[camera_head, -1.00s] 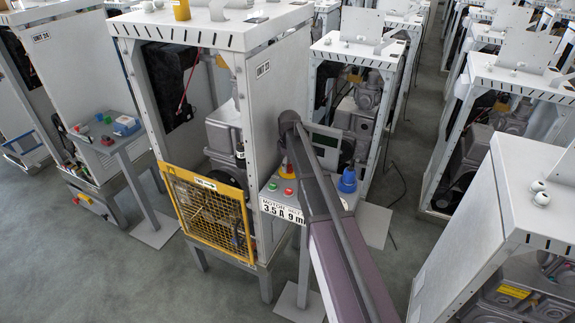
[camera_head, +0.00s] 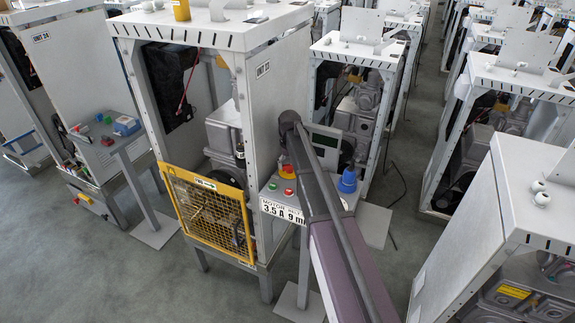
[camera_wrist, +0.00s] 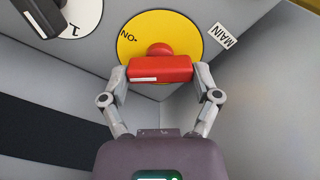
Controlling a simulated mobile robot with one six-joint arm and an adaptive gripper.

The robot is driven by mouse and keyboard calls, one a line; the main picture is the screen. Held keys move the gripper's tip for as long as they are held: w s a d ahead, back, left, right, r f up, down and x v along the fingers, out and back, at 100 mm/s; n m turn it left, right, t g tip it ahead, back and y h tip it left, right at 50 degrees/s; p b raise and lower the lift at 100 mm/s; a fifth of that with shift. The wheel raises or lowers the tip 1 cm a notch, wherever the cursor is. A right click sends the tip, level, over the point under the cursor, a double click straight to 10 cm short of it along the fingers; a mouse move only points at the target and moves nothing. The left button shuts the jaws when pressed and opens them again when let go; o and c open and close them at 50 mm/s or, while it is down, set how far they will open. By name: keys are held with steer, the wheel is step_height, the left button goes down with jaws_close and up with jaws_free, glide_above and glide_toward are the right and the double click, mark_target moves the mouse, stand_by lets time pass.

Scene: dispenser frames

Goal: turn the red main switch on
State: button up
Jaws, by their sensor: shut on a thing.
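The red main switch (camera_wrist: 160,68) is a bar-shaped handle on a round yellow plate (camera_wrist: 190,30). In the wrist view the handle lies nearly level, with a white line on its left half. An ON mark (camera_wrist: 128,37) is on the plate, up and left of the handle, and a MAIN label (camera_wrist: 224,37) is at the right. My gripper (camera_wrist: 160,75) has a finger at each end of the handle and is shut on it. In the head view my arm partly covers the switch (camera_head: 287,169) and hides my fingertips.
A black knob (camera_wrist: 40,15) on a white dial is up and left of the switch in the wrist view. In the head view, red and green buttons (camera_head: 280,189) and a blue knob (camera_head: 347,180) are on the panel beside my arm. A cabinet (camera_head: 500,220) stands close at the right.

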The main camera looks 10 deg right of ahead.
steer(key=m, duration=0.3)
steer(key=shift+m, duration=0.3)
steer(key=shift+s+m, duration=0.1)
steer(key=shift+m, duration=1.9)
steer(key=o, duration=1)
steer(key=shift+c, duration=0.2)
